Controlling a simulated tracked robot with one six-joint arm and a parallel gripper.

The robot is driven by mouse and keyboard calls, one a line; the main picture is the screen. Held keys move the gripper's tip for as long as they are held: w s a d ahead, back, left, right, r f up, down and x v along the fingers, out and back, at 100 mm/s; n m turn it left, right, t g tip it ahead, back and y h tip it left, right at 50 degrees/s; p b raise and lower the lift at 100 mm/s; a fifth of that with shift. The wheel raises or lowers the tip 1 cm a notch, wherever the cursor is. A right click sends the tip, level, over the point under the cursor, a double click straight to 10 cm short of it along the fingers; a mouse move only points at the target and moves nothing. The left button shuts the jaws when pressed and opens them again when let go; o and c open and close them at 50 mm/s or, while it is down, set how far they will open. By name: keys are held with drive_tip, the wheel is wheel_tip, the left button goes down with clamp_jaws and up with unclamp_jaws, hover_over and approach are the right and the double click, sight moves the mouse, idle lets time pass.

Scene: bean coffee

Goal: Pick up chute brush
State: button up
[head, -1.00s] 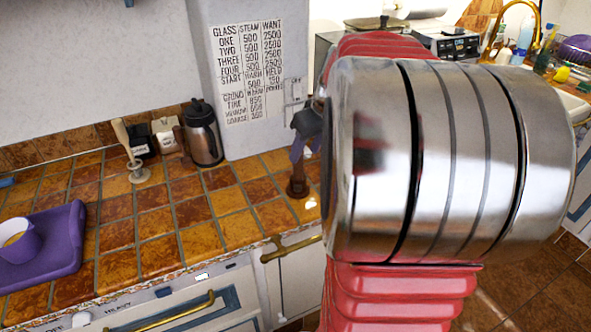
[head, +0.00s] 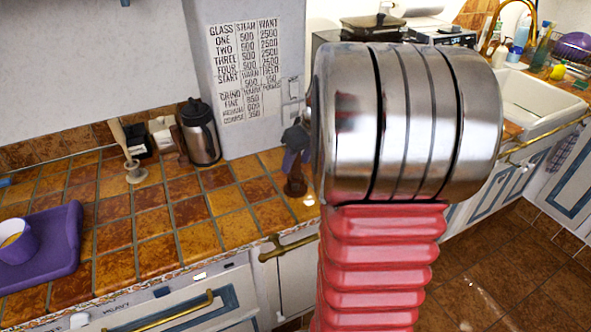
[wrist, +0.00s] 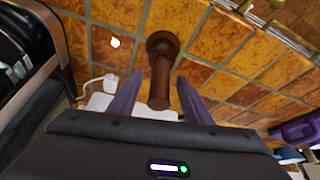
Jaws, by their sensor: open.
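A dark brown, round-ended upright thing, which I take to be the chute brush (head: 296,184), stands on the tiled counter near its front edge. In the wrist view the brush (wrist: 162,45) lies between the purple fingers of my gripper (wrist: 160,84). The fingers are apart, with a gap visible on each side of its stem. In the head view my gripper (head: 296,156) is just above and around the upper part of the brush, partly hidden by my arm.
A cream-handled tool (head: 133,165), a dark flask (head: 200,135) and small boxes (head: 162,132) stand at the back. A purple tray (head: 45,255) with a cup (head: 17,240) is at left. The tiles between are clear. A white pillar (head: 245,75) rises behind my gripper.

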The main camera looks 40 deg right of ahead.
drive_tip(key=shift+x, duration=0.85)
drive_tip(key=shift+c, duration=0.4)
clamp_jaws()
